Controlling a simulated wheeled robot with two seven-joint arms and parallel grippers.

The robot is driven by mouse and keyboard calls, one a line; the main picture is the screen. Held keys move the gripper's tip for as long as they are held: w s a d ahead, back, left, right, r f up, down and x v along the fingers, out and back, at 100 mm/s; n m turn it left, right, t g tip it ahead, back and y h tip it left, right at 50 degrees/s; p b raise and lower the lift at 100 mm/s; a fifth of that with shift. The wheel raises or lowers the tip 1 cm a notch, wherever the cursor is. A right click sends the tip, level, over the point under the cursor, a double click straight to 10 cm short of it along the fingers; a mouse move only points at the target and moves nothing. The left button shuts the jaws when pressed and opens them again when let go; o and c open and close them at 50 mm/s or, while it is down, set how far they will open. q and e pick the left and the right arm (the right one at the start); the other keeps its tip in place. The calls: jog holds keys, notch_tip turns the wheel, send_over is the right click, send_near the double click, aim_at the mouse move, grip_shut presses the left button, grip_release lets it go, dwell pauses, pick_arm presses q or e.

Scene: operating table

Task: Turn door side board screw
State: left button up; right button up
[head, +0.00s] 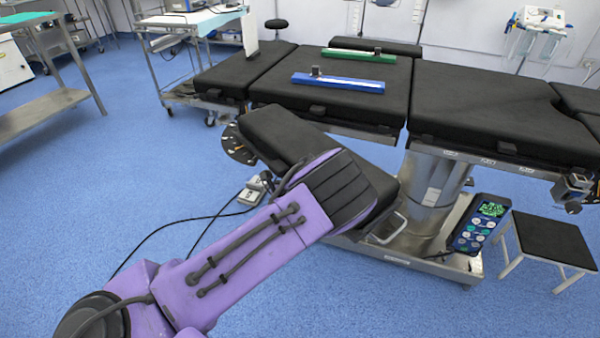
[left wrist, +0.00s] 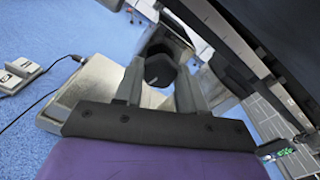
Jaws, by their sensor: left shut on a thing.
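A black padded side board (head: 280,132) juts at an angle from the near side of the operating table (head: 330,85). My left arm comes in from the lower left and covers much of this board; its gripper is hidden in the head view. In the left wrist view my left gripper (left wrist: 160,68) has its two grey fingers a little apart, shut on a dark, rounded, knob-like thing (left wrist: 160,72) that I take for the screw. Its contact with the fingertips is hard to make out. My right gripper is in neither view.
A blue bar (head: 338,82) and a green bar (head: 358,54) lie on the tabletop. The table's metal column (head: 430,180) and base are close by. A black-topped stool (head: 550,238) stands at right. Cables and a pedal lie on the blue floor.

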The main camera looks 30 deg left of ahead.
pick_arm(q)
jog(key=o, duration=1.1)
jog(key=shift+c, duration=0.2)
jog(key=p+v, duration=0.1)
jog(key=v, duration=0.9)
jog(key=shift+s, duration=0.3)
